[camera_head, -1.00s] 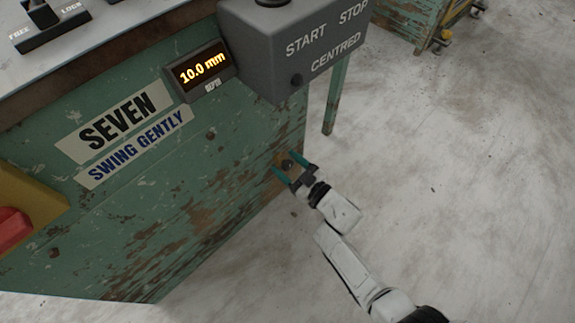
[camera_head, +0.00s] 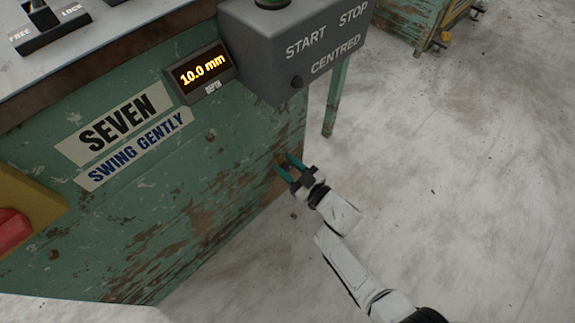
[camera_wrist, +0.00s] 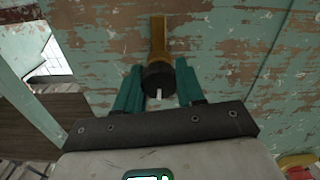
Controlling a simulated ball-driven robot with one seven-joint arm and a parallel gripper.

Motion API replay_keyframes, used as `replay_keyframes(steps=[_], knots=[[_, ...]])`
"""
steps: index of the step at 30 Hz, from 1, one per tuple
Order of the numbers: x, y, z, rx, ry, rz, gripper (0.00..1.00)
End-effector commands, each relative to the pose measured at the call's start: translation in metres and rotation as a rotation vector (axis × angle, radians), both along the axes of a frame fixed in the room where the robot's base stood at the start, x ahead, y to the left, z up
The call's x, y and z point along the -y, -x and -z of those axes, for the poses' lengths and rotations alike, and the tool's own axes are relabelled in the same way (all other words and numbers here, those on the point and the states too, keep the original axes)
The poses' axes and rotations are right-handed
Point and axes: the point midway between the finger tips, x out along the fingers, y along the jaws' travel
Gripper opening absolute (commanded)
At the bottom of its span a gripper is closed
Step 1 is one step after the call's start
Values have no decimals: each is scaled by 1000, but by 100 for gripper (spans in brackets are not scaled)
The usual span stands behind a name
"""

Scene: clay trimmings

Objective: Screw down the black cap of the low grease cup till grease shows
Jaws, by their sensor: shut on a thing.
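The black cap (camera_wrist: 158,78) of the low grease cup shows in the wrist view, with a white mark on its near face. It sits on the brass body (camera_wrist: 158,40) of the cup, against the green machine side. My gripper (camera_wrist: 158,84) has its teal fingers on either side of the cap and is shut on it. In the head view my gripper (camera_head: 284,163) is low at the right end of the green panel; there the fingers mostly hide the cap. I see no grease at the cup.
The worn green panel (camera_head: 215,185) stands close beside my gripper. Above are the depth display (camera_head: 202,70) reading 10.0 mm and the grey START/STOP box (camera_head: 300,50). A red knob (camera_head: 12,230) on a yellow plate is at the left. The floor (camera_head: 450,190) to the right is clear.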

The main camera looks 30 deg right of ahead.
Motion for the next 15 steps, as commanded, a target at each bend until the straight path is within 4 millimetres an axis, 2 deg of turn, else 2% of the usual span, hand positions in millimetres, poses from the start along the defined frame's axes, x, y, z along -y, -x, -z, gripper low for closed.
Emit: replay_keyframes(steps=[8,15], knots=[[0,0,-2,-22,-71,0,8],[1,0,-2,-77,-236,0,8]])
